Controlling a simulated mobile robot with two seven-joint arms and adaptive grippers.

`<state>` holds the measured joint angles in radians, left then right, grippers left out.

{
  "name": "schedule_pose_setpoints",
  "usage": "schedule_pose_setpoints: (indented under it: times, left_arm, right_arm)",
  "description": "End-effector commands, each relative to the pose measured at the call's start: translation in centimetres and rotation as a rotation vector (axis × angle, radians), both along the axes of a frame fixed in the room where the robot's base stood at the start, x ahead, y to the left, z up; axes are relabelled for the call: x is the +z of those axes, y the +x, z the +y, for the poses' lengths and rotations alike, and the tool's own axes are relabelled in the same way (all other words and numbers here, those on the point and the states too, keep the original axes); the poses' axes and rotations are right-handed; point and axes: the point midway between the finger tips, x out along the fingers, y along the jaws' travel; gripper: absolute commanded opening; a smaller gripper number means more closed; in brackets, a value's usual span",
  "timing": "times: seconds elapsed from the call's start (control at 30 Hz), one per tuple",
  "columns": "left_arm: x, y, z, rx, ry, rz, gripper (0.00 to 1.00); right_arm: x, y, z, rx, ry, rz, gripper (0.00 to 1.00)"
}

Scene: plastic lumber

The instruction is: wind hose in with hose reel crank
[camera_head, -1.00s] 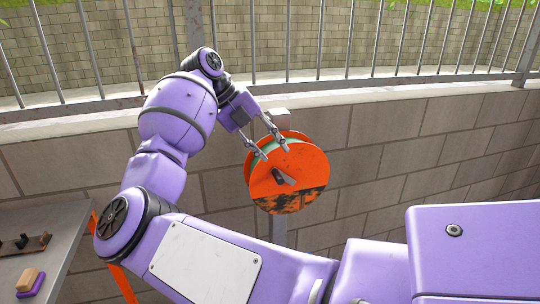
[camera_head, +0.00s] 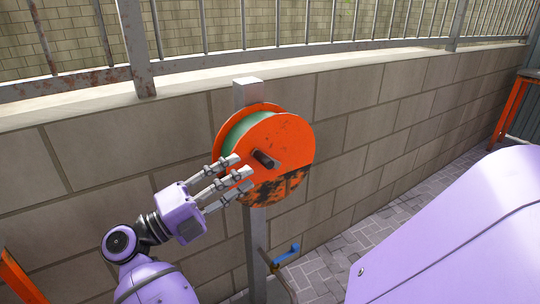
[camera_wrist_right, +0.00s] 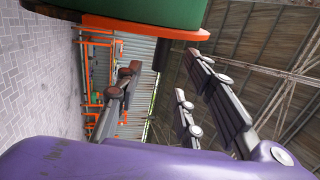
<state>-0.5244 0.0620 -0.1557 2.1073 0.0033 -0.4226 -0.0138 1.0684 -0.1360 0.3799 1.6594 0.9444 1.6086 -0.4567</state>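The hose reel (camera_head: 285,135) has an orange disc with worn black patches and green hose (camera_head: 238,130) wound behind it. A short dark crank handle (camera_head: 265,159) sticks out of its face. My right gripper (camera_head: 243,173) is in front of the reel at its lower left. Its fingers are spread, and their tips are just left of and below the handle. In the right wrist view the fingers (camera_wrist_right: 163,75) stand apart, with the dark handle (camera_wrist_right: 161,56) beyond them and the reel's orange rim (camera_wrist_right: 150,28) above. Contact cannot be told. My left gripper is not in view.
The reel is mounted on a grey post (camera_head: 256,235) before a block wall (camera_head: 110,150) topped by a metal fence (camera_head: 325,20). A blue tap handle (camera_head: 286,254) is low beside the post. An orange-legged stand (camera_head: 512,110) is far right, past open paving (camera_head: 400,215).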

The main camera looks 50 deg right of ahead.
Motion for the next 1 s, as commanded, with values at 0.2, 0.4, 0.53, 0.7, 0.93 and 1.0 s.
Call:
schedule_pose_setpoints:
  times: [0.2, 0.4, 0.53, 0.7, 0.93, 1.0]
  left_arm:
    - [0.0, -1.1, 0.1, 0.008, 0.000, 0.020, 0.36]
    - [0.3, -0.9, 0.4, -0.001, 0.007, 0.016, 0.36]
    - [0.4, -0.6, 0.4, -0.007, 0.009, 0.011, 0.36]
    - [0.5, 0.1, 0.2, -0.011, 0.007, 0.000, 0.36]
    - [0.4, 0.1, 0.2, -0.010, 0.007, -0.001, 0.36]
    - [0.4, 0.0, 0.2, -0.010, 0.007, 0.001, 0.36]
  right_arm:
    - [0.7, -0.9, -2.5, -0.008, 0.005, -0.005, 0.36]
    - [1.5, -1.8, -5.5, -0.007, 0.004, -0.004, 0.36]
    - [1.7, -2.1, -6.6, -0.005, 0.007, -0.002, 0.36]
    - [1.8, -2.3, -7.2, -0.005, 0.007, -0.001, 0.36]
    - [1.8, -2.3, -7.1, -0.005, 0.008, -0.003, 0.29]
    - [1.8, -2.3, -7.1, -0.005, 0.008, -0.003, 0.20]
